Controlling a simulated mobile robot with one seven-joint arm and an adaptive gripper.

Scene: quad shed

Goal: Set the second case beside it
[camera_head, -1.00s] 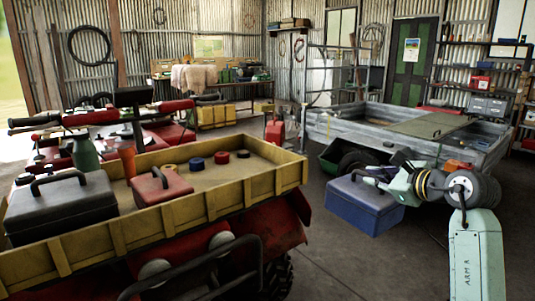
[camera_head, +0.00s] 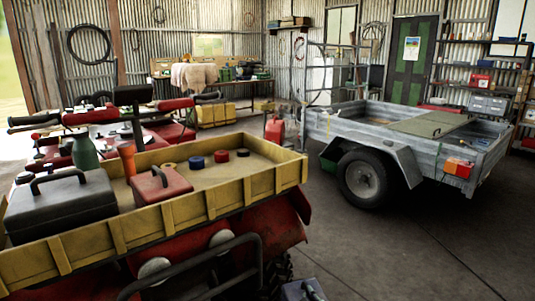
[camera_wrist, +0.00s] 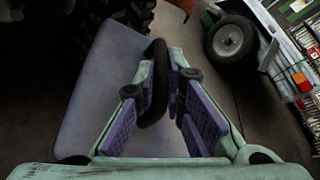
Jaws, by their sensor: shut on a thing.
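My gripper (camera_wrist: 170,75) is shut on the black handle of the blue case (camera_wrist: 102,75), which fills the left of the wrist view. In the head view only a corner of the blue case (camera_head: 292,293) shows at the bottom edge; most of it and my gripper are out of frame. A dark grey case (camera_head: 62,210) with a black handle stands at the left end of the yellow-sided cargo bed (camera_head: 180,213). A smaller red case (camera_head: 162,187) stands close to its right.
The bed's right part has bare floor, with dark, blue and red round pieces (camera_head: 222,156) near its far side. A green bottle (camera_head: 85,153) and an orange cone (camera_head: 127,158) stand behind the cases. A grey trailer (camera_head: 400,140) stands at the right.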

